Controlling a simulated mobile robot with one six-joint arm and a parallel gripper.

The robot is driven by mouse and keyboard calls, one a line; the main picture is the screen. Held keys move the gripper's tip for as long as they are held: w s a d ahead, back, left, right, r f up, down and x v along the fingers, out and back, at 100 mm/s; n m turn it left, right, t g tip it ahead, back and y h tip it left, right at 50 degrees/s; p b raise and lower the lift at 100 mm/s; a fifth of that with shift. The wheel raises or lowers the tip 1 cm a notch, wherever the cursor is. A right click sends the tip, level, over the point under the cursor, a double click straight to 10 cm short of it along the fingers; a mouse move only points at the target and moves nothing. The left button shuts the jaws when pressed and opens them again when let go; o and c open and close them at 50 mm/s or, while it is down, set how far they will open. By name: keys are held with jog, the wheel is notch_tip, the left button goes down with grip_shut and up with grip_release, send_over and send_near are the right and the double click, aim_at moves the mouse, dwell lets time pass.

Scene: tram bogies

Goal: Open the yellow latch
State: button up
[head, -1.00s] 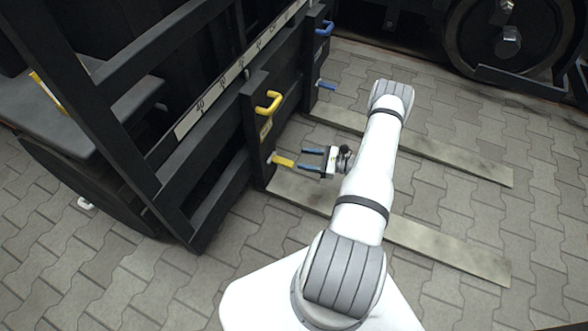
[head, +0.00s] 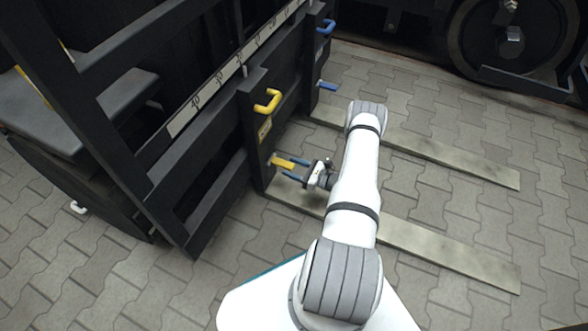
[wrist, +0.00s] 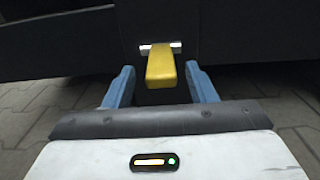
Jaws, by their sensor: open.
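The yellow latch (head: 282,161) sticks out low on a black upright post, below a yellow handle (head: 267,102). In the wrist view the latch (wrist: 161,68) is a yellow bar coming out of a bright metal fitting on the black panel. My gripper (head: 291,167) is open at the latch. Its two blue fingers (wrist: 160,88) stand on either side of the bar, with a gap visible on both sides. The outer end of the bar points towards the gripper's palm.
A blue handle (head: 327,27) and a blue latch (head: 327,86) are on the farther post. Two flat pale planks (head: 440,248) lie on the paving to the right. A black frame (head: 165,200) stands to the left. A wheel (head: 510,42) is at the back right.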

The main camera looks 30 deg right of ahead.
jog(key=shift+c, duration=0.4)
grip_shut()
jog(key=shift+a, duration=0.1)
